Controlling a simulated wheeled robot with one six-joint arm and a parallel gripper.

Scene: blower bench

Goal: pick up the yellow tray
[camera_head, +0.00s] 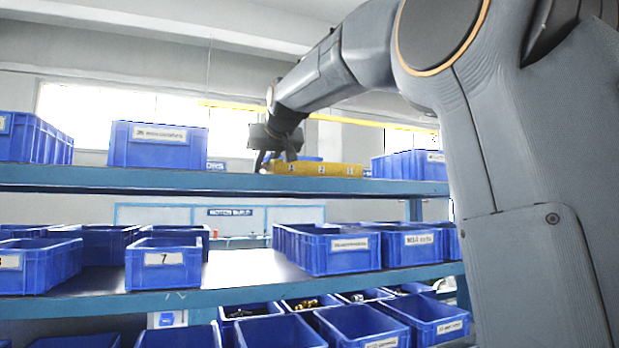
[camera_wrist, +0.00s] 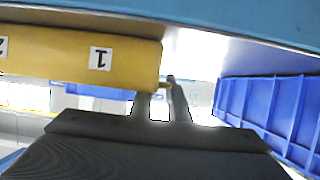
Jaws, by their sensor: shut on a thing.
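The yellow tray (camera_head: 325,169) is at the top shelf's front edge in the head view, with small white number labels along its front. In the wrist view the yellow tray (camera_wrist: 55,55) fills the upper left, its labels upside down. My gripper (camera_head: 276,158) is at the tray's left end, pointing down. In the wrist view my gripper (camera_wrist: 161,100) is shut on the tray's end, one finger partly hidden behind the tray. I cannot tell whether the tray touches the shelf.
The blue top shelf (camera_head: 230,183) carries a blue bin (camera_head: 158,146) to the tray's left and another blue bin (camera_head: 410,165) to its right. Lower shelves hold several blue bins, including one marked 7 (camera_head: 163,264). A blue bin (camera_wrist: 275,110) also shows in the wrist view.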

